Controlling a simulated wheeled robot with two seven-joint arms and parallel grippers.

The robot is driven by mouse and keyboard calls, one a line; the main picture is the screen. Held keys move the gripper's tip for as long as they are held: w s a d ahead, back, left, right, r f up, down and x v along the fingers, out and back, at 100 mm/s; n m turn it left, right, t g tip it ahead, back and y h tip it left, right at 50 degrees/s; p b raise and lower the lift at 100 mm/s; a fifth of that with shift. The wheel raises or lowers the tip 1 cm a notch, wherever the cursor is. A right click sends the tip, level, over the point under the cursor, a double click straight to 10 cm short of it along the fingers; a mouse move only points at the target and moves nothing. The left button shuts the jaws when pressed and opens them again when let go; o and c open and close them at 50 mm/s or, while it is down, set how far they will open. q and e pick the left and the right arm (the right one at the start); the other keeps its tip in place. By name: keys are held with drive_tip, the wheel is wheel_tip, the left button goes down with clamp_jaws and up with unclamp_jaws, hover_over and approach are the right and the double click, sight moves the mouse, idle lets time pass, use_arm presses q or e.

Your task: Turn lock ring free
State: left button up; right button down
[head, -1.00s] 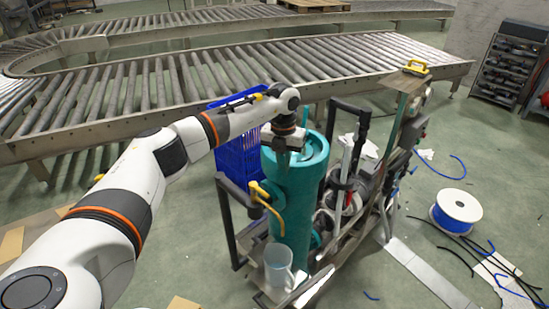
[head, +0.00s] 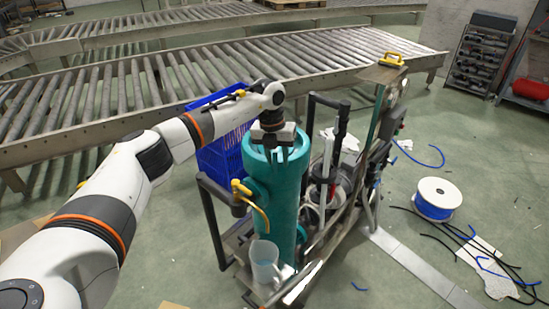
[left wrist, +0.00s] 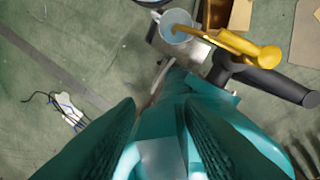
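A tall teal cylindrical housing (head: 288,200) stands upright on a cart. Its round top, where the lock ring (head: 302,144) would be, is partly covered by my left gripper (head: 277,154). The gripper points down over the top. In the left wrist view its two dark teal fingers (left wrist: 160,108) stand apart, with a light teal raised piece (left wrist: 158,155) of the top between them. I cannot tell whether the fingers touch it. My right gripper is in neither view.
A yellow-handled valve (head: 240,188) sticks out of the housing's left side, above a clear jug (head: 265,262). A black tube frame (head: 212,215) is beside it. A blue crate (head: 222,150) and a roller conveyor (head: 150,90) stand behind. A blue cable spool (head: 434,204) is at right.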

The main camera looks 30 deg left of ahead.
use_arm(q)
drive_tip(key=shift+f, duration=0.1)
drive_tip(key=shift+a, duration=0.15)
drive_tip(key=r, duration=0.3)
drive_tip(key=r+b, duration=0.1)
drive_tip(key=r, duration=0.3)
drive_tip(key=a+r+b, duration=0.1)
drive_tip(key=r, duration=0.2)
drive_tip(key=shift+s+r, duration=0.15)
drive_tip(key=shift+r, duration=0.15)
drive_tip(key=shift+r+b, duration=0.3)
drive_tip(key=shift+r, duration=0.4)
